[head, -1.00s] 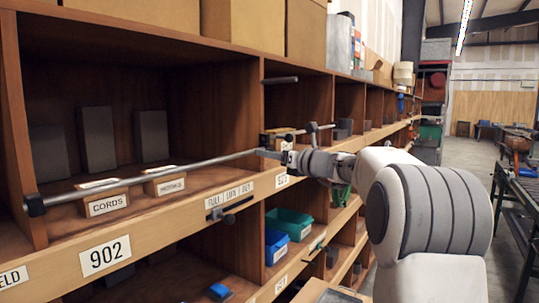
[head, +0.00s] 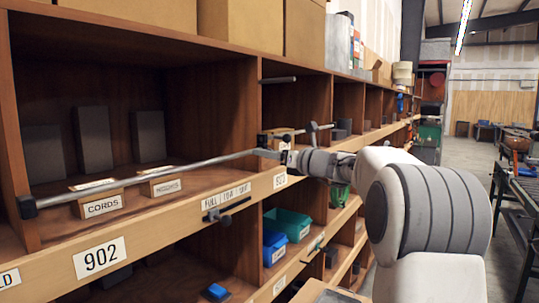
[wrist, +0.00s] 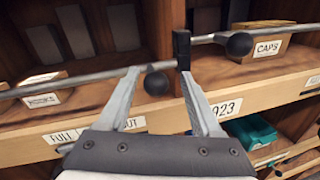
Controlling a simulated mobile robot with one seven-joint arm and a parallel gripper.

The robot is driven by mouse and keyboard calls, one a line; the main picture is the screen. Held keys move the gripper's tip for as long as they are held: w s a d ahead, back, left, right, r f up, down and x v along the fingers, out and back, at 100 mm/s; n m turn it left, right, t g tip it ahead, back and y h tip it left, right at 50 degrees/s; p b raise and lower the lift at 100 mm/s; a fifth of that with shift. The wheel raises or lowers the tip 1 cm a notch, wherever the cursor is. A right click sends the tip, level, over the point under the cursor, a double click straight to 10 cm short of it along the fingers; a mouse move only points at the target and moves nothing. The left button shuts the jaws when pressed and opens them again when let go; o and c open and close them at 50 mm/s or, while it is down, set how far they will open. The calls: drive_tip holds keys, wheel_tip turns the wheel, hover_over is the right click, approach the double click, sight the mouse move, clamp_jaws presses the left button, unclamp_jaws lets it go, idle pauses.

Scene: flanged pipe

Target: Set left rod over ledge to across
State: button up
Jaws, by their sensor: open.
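The left rod (head: 150,173) is a long grey metal bar lying across the front of the left bay, above the ledge (head: 150,224). Its left end has a black cap (head: 27,207). In the wrist view the rod (wrist: 80,75) runs from the left edge to a black upright bracket (wrist: 182,48). A black ball knob (wrist: 157,83) shows between my fingers, just below the rod. My gripper (wrist: 161,76) is open around this knob; whether the fingers touch it I cannot tell. In the head view my gripper (head: 279,154) is at the rod's right end.
A second rod with a black ball (wrist: 238,44) extends right of the bracket. Wooden label blocks (head: 100,204) stand behind the left rod. Teal and blue bins (head: 288,224) sit in the lower shelf. The aisle floor at right (head: 462,180) is open.

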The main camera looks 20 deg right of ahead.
drive_tip(key=b+v, duration=0.3)
drive_tip(key=v, duration=1.4)
drive_tip(key=shift+s, duration=0.25)
drive_tip(key=shift+b, duration=0.3)
